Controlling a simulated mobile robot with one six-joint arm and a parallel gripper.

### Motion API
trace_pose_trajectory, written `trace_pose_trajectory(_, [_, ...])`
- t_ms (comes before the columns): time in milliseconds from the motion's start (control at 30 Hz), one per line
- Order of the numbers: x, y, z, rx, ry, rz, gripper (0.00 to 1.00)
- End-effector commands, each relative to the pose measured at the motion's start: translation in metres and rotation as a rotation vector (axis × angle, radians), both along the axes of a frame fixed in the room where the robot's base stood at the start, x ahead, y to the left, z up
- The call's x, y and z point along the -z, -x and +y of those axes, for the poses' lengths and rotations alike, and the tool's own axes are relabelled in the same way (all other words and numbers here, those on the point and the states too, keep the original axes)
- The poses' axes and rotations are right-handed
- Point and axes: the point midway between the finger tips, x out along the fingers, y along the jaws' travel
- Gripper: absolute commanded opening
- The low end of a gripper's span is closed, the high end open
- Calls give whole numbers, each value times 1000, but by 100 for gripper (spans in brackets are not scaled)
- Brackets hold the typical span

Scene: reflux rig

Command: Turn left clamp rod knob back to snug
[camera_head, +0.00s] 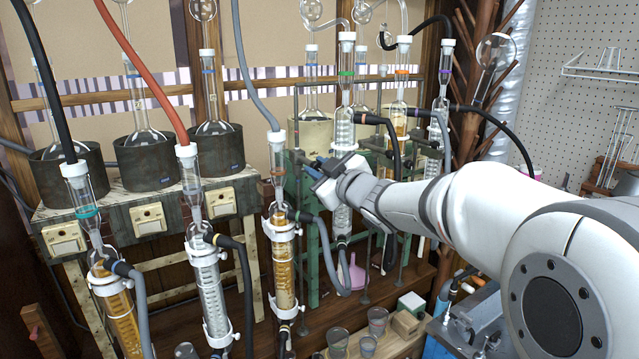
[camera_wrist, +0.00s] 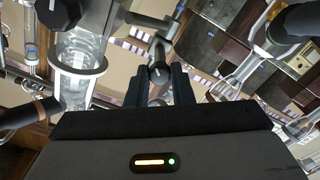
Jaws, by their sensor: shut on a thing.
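In the wrist view a dark round knob (camera_wrist: 160,72) with a pale line on its face sits between the two fingers of my gripper (camera_wrist: 159,84). A short dark rod runs up behind it. My gripper is shut on the knob. In the head view my gripper (camera_head: 314,168) reaches from the right to the metal rods just left of the glass condenser with the green-ringed joint (camera_head: 345,128). The knob itself is too small or hidden to make out there. A clamp ring holds a glass tube (camera_wrist: 80,55) left of my fingers in the wrist view.
Several glass columns with hoses stand close around my arm, including an amber-filled one (camera_head: 284,262) to the left. A red hose (camera_head: 143,70) hangs at the left. Flasks sit in dark heaters (camera_head: 216,146) behind. Beakers (camera_head: 377,320) stand on the bench below.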

Motion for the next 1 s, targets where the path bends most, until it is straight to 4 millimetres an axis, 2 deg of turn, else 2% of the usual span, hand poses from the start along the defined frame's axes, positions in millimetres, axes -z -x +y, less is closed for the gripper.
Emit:
trace_pose_trajectory(400, [1, 0, 0, -1, 162, -111, 0])
trace_pose_trajectory(967, [-1, 1, 1, -1, 185, -127, 0])
trace_pose_trajectory(1000, [-1, 1, 1, -1, 185, -127, 22])
